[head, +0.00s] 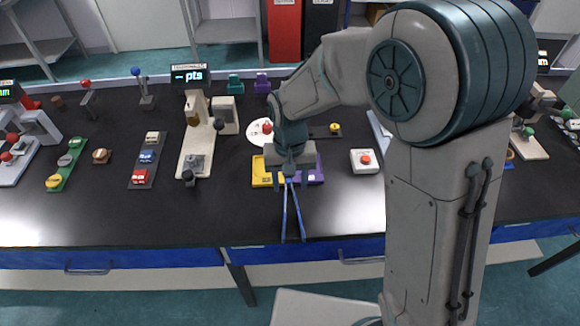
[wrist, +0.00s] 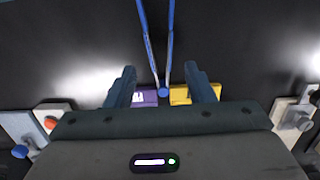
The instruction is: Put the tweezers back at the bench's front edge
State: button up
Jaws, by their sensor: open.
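The blue tweezers (head: 285,212) lie on the dark bench, with their spread tips close to the front edge (head: 255,246). Their joined end is towards the yellow and purple blocks. In the wrist view the two tweezer legs (wrist: 146,40) run up the picture from the round joined end. My gripper (head: 290,176) is over the joined end. Its fingers are wide apart in the wrist view (wrist: 162,74), one on each side of that end, with gaps to both. I cannot tell how high the fingers are above the bench.
A yellow block (head: 262,173) and a purple block (head: 315,174) are beside my gripper. A white box with a red button (head: 364,161) stands to the right, and a beige instrument (head: 193,145) to the left. The bench front to the left is clear.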

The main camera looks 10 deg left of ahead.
jog(key=r, duration=0.5)
jog(key=shift+w+r, duration=0.3)
jog(key=s+d+r+m+t, duration=0.1)
jog(key=s+d+r, duration=0.1)
jog(key=d, duration=0.5)
jog(key=s+d+r+m+t, duration=0.1)
jog(key=s+d+r+t, duration=0.1)
jog(key=s+d, duration=0.3)
jog(key=s+d+r+m+t, duration=0.1)
jog(key=s+d+r, duration=0.2)
jog(key=d, duration=0.8)
jog(key=shift+s+r, duration=0.4)
jog(key=shift+s, duration=0.2)
jog(key=shift+c, duration=1.4)
